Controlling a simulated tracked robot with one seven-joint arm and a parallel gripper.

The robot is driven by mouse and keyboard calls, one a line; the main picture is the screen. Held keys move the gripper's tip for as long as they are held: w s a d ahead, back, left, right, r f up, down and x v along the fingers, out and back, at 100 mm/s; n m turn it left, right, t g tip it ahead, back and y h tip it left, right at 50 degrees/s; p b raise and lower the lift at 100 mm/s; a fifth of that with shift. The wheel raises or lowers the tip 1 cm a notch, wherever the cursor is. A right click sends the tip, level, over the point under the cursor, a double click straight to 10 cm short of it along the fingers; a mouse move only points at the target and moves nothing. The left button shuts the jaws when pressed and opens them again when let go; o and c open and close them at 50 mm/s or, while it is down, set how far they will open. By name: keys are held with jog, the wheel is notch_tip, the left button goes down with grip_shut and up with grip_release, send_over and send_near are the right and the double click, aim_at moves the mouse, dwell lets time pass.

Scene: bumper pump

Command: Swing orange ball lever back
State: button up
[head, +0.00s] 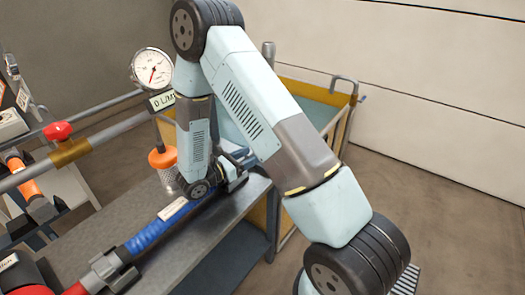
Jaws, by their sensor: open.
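An orange rounded piece (162,157) shows left of my arm, above a grey ribbed cylinder; I cannot tell whether it is the ball of the lever. No lever arm is clearly visible, and part of that area is hidden behind my arm. My gripper (238,178) is low over the grey bench, at the far end of the blue pipe and right of the orange piece. It is small and dark here, with its jaws open. I cannot tell whether it touches anything.
A blue pipe (165,228) with a label runs along the grey bench (215,232). A pressure gauge (152,68) and a small display (162,100) stand behind. A red knob (57,131) sits on a brass valve at left. A yellow-framed bin (343,130) stands behind my arm.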

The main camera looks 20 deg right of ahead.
jog(key=shift+x, duration=3)
jog(key=shift+c, duration=0.3)
grip_shut()
